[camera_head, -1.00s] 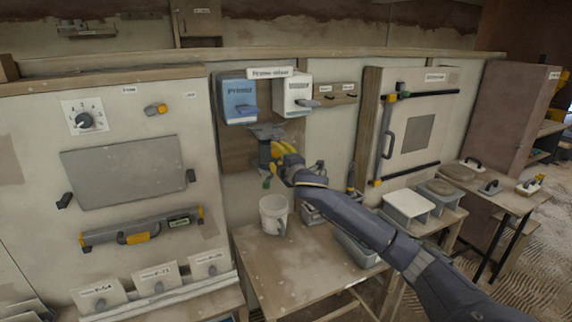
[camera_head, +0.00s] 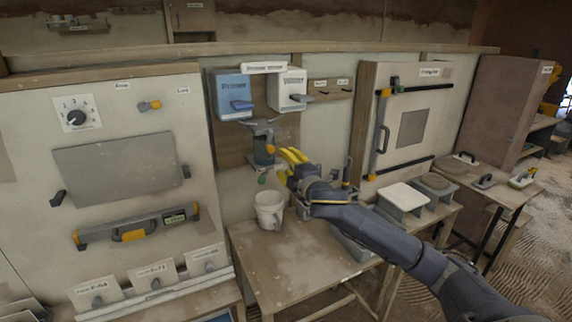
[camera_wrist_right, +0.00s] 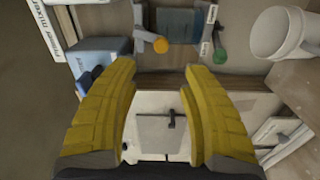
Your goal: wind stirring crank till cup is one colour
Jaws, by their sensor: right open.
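The mixer cup (camera_head: 264,158) is a dark, partly clear vessel under a grey bracket below the two dispensers. The crank's orange knob (camera_head: 270,148) sits on its right side; the wrist view shows the orange knob (camera_wrist_right: 160,45) beyond my fingertips. A green tap (camera_head: 262,180) is under the cup. The colour inside the cup is too dark to judge. My right gripper (camera_head: 287,163) is open and empty, just right of the crank and apart from it. Its yellow fingers are spread wide in the wrist view (camera_wrist_right: 160,80). My left gripper is not in view.
A blue primer dispenser (camera_head: 233,98) and a white dispenser (camera_head: 287,90) hang above the cup. A white bucket (camera_head: 269,211) stands below on the wooden table (camera_head: 290,265). Grey tubs stand to the right, behind my right forearm.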

